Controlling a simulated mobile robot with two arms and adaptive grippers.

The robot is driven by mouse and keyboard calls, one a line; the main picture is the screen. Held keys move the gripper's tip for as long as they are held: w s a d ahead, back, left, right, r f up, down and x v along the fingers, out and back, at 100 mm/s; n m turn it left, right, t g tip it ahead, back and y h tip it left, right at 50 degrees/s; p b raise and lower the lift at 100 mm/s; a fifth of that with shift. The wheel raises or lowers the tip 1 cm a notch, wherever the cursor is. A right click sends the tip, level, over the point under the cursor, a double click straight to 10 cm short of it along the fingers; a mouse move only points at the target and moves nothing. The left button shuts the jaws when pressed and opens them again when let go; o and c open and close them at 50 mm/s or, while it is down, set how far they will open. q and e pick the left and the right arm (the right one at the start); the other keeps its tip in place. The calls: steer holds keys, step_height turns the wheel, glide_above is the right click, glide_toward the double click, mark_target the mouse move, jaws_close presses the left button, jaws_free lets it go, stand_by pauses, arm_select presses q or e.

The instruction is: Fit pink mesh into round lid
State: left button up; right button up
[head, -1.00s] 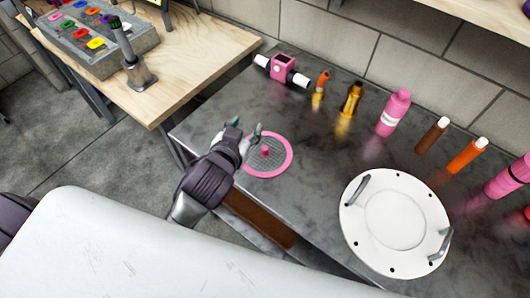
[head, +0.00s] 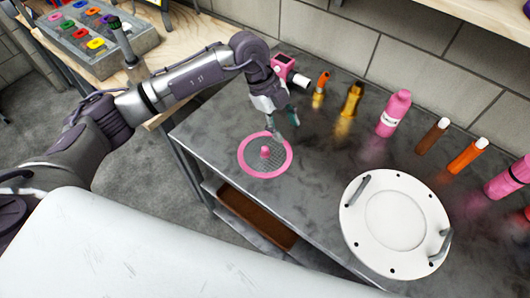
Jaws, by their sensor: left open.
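The pink mesh (head: 245,165) is a flat disc with a pink rim, grey netting and a small pink knob at its centre. It lies on the dark metal table, near the table's left end. The round lid (head: 372,252) is white, with two grey handles and a recessed circle in its middle, and lies flat to the right of the mesh. My left gripper (head: 285,122) is open and empty, above the far right edge of the mesh, pointing down. My right gripper is not in view.
Behind the gripper stands a pink pipe fitting (head: 284,62), partly hidden by my arm. Several bottles and tubes, including a pink bottle (head: 394,112) and an orange tube (head: 467,156), line the back of the metal table (head: 317,200). The table between mesh and lid is clear.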

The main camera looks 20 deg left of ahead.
arm_select(q)
steer(key=w+a+n+y, duration=0.2)
steer(key=a+y, duration=0.1)
steer(key=a, duration=0.4)
steer(key=p, duration=0.2)
glide_above(265, 148)
steer(key=a, duration=0.1)
steer(key=f, duration=0.7)
steer(key=shift+w+f, duration=0.15)
steer(key=shift+w, duration=0.15)
steer(key=shift+f, duration=0.3)
steer(key=shift+s+d+f, duration=0.15)
steer(key=shift+f, duration=0.4)
steer(key=f, duration=0.1)
steer(key=f+p, duration=0.1)
steer(key=f, duration=0.1)
steer(key=shift+s+d+f, duration=0.2)
steer(key=shift+d+f, duration=0.05)
steer(key=shift+d, duration=0.1)
steer(key=shift+f, duration=0.35)
jaws_close()
